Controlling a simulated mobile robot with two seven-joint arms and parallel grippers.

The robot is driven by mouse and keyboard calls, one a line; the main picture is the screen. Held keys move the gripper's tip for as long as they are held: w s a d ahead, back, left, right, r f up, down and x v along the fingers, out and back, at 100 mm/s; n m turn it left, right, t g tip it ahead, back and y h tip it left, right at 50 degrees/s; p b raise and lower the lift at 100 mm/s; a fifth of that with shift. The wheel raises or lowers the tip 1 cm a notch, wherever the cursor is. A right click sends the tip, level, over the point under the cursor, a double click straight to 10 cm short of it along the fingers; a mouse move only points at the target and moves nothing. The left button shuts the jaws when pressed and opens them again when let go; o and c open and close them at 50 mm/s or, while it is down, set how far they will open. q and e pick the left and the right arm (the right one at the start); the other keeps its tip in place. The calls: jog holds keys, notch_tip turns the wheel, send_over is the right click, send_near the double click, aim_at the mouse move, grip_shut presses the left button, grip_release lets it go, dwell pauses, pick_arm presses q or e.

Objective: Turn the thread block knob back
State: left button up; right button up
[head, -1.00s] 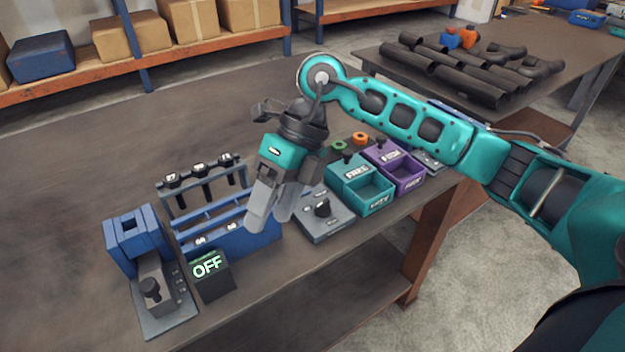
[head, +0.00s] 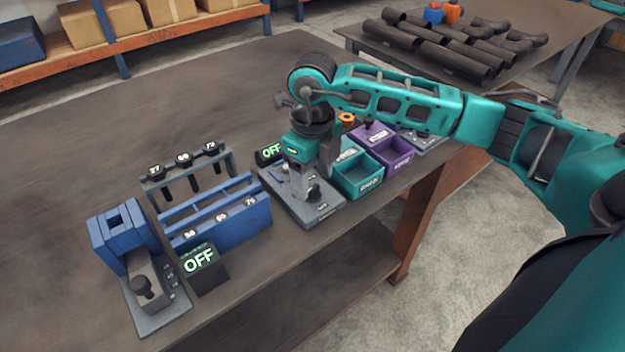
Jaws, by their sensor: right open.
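Part of the block is hidden behind the gripper. A second grey base with a black knob (head: 144,288) stands at the far left, in front of a blue fixture (head: 125,232). The labels are too small to tell which is the thread block. My left gripper is not in view.
A lit OFF display (head: 199,260) stands beside the left base, and another OFF display (head: 269,153) is behind the right block. A blue rack (head: 222,222) and a dark tool holder (head: 188,178) stand between them. A purple bin (head: 390,158) is on the right.

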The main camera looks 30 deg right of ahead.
jog(key=shift+f, duration=0.95)
jog(key=c, duration=1)
